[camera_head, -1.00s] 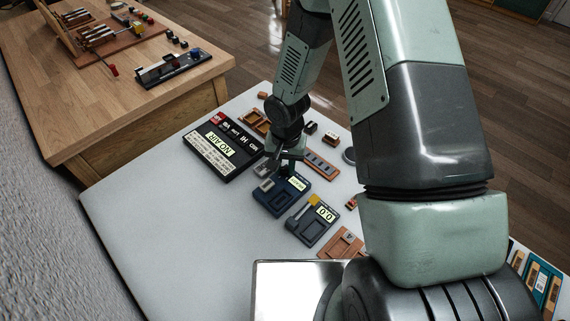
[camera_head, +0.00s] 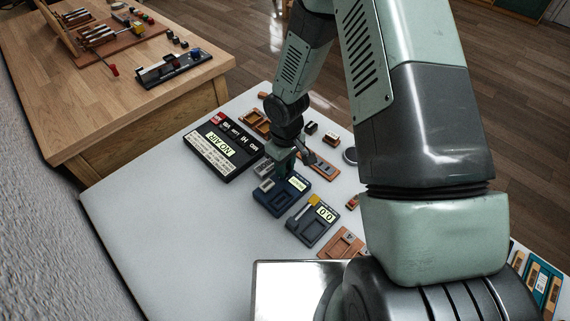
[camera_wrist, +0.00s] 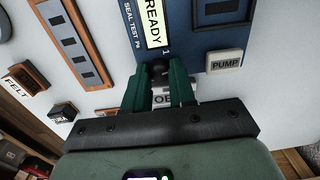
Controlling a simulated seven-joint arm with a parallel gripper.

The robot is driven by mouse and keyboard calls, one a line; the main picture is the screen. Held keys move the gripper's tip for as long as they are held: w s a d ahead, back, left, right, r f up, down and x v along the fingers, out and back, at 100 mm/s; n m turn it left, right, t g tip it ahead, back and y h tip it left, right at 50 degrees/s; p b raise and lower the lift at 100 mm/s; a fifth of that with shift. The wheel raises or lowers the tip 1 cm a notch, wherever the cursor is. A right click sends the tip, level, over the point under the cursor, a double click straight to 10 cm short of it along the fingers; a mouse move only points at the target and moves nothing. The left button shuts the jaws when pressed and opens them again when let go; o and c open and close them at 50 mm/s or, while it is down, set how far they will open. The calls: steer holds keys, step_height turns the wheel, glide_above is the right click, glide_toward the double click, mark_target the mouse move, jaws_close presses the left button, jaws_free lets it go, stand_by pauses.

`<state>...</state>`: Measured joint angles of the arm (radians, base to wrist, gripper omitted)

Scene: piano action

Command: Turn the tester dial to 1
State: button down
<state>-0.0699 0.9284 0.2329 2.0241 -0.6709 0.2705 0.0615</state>
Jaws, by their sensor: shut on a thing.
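The tester is a dark blue box (camera_head: 270,199) on the grey table in the head view. In the wrist view its blue face (camera_wrist: 207,40) carries a lit display (camera_wrist: 154,22) reading READY, the print SEAL TEST and a 1 near the dial. The black dial (camera_wrist: 157,68) sits between the fingertips of my gripper (camera_wrist: 159,76), which is shut on it. My fingers partly hide the dial, so I cannot tell its exact setting. A grey PUMP button (camera_wrist: 225,62) is to the right. In the head view my gripper (camera_head: 284,174) hides the dial.
A black device (camera_head: 222,150) with a lit display stands left of the tester. A second dark device (camera_head: 311,224) showing 00 is close to its right. Wooden holders (camera_head: 346,243) and small blocks (camera_head: 332,139) lie around. The table's front left is clear.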

steer(key=n, duration=0.5)
steer(key=shift+n, duration=2.5)
steer(key=c, duration=0.9)
jaws_free()
step_height(320, 180, up, 11)
steer(key=shift+w+f, duration=0.1)
